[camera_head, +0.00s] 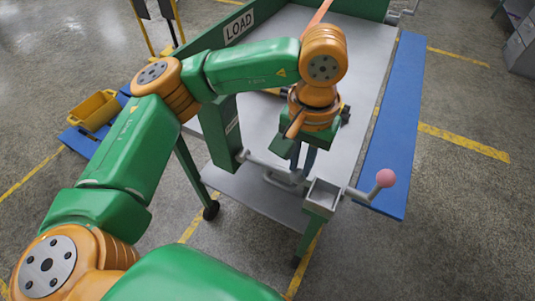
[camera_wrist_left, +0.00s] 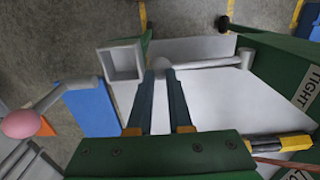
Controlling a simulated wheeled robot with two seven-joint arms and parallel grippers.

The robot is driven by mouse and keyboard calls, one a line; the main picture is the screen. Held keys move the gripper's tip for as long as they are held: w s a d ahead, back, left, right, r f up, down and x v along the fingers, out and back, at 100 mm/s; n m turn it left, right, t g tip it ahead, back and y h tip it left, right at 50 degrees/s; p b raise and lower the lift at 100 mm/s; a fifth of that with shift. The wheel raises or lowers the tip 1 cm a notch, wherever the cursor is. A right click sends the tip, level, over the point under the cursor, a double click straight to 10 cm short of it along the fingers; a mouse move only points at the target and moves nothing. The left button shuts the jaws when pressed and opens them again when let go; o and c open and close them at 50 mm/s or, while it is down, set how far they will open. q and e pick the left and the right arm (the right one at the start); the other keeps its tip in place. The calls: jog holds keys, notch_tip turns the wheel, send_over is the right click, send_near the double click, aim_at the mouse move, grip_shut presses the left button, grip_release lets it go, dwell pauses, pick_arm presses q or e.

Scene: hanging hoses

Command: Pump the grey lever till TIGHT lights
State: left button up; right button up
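The grey lever is a bar with a round end, low at the cart's front in the head view (camera_head: 262,165). In the left wrist view the lever (camera_wrist_left: 212,63) runs from a fixed end at right to its rounded end at the fingertips. My left gripper (camera_head: 302,163) points down there. Its dark fingers (camera_wrist_left: 160,78) stand slightly apart, tips at the lever's rounded end. I cannot tell whether they press on it. The TIGHT plate (camera_wrist_left: 307,89) is pale with dark letters on a green post, and shows no clear glow. My right gripper is out of view.
A small square grey box (camera_head: 322,196) sits right of the lever. Beyond it a pink ball knob (camera_head: 386,178) sticks out on a rod. A blue board (camera_head: 394,130) runs along the cart's right side. The LOAD sign (camera_head: 239,27) is on the green rail. Floor right is open.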

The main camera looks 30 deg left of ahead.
pick_arm(q)
notch_tip(320, 180, down, 2)
jog(key=shift+f+b, duration=0.1)
jog(key=shift+b, duration=0.95)
jog(key=r+p, duration=0.4)
jog(key=r, duration=0.1)
jog(key=shift+a+r, duration=0.2)
jog(key=shift+r, duration=0.1)
jog(key=r+p, duration=0.1)
jog(key=a+r+p, duration=0.1)
jog(key=r, duration=0.1)
jog(key=a+r+p, duration=0.1)
jog(key=shift+r, duration=0.15)
jog(key=shift+r, duration=0.1)
notch_tip(320, 180, up, 5)
jog(key=p, duration=0.4)
jog(key=shift+d, duration=0.1)
